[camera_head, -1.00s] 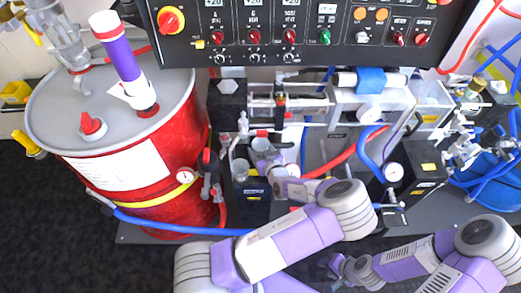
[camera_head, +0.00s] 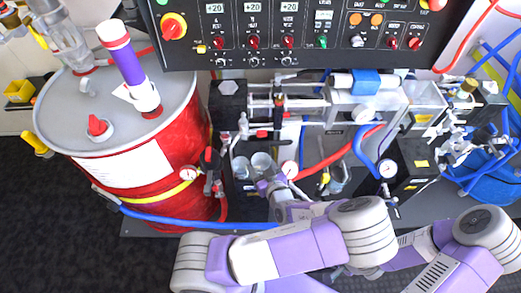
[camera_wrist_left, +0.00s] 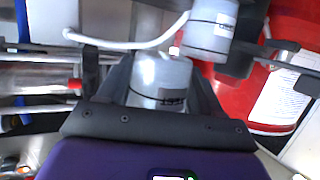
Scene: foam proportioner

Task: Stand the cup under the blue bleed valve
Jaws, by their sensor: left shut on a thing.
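A clear, pale cup (camera_head: 262,161) is between the fingers of my left gripper (camera_head: 265,178), at the front of the machine's bench. In the left wrist view this cup (camera_wrist_left: 160,78), with a dark label, sits between the two dark fingers (camera_wrist_left: 163,92), which are shut on it. A second, similar cup (camera_head: 241,167) stands just to its left; it also shows in the left wrist view (camera_wrist_left: 210,30), close by the held one. I cannot single out the blue bleed valve. My right gripper is hidden behind my left arm; only its purple arm shows at lower right.
The red drum (camera_head: 180,170) stands to the left. A pressure gauge (camera_head: 290,169) is close right of the held cup. The control panel (camera_head: 300,35) overhangs the back.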

